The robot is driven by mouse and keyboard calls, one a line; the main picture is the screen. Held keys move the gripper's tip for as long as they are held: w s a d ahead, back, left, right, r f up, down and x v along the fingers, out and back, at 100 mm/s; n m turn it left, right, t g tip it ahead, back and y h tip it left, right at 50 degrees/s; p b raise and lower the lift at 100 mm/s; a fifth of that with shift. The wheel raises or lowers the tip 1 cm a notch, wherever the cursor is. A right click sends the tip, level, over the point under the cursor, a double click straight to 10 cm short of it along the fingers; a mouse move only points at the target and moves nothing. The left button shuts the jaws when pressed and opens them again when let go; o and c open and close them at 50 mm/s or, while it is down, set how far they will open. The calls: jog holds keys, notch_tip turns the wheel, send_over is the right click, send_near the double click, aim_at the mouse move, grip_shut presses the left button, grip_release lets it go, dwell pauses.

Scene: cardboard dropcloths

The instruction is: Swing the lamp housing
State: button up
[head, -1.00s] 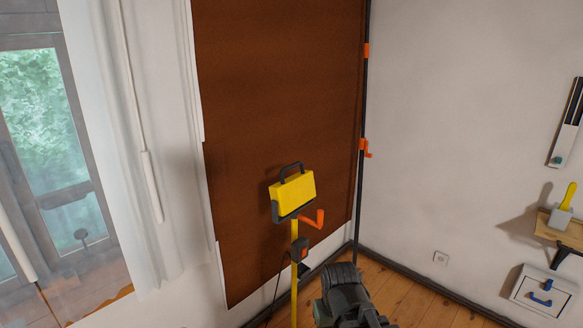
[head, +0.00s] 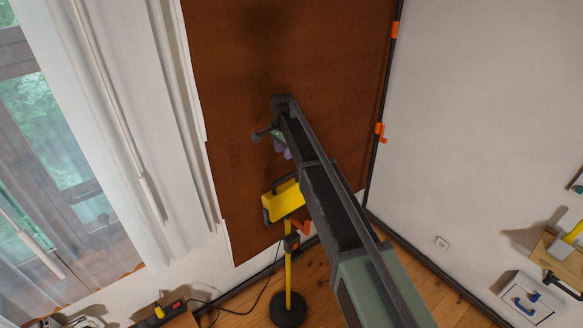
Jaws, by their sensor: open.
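The yellow lamp housing (head: 283,204) sits on top of a yellow stand pole (head: 288,270) with a round dark base (head: 288,310). The housing has a dark bracket and a dark top handle. An orange handle (head: 302,226) sticks out at its lower right, partly close behind my arm. My arm reaches up across the right side of the lamp. My gripper (head: 282,150) is small in view, above the housing and apart from it in the picture. It is open and seems empty. My arm partly hides it.
A brown sheet (head: 235,90) hangs on the wall behind the lamp, beside a dark pole with orange clamps (head: 380,131). White curtains (head: 150,110) hang at the left. A power strip (head: 170,308) and cable lie at the lower left. A shelf (head: 555,250) and white box (head: 525,300) are at the right.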

jog(key=b, duration=1.1)
send_over(286, 192)
jog(key=w, duration=0.4)
notch_tip(286, 192, down, 11)
jog(key=shift+s+f, duration=0.15)
jog(key=shift+d, duration=0.1)
grip_shut()
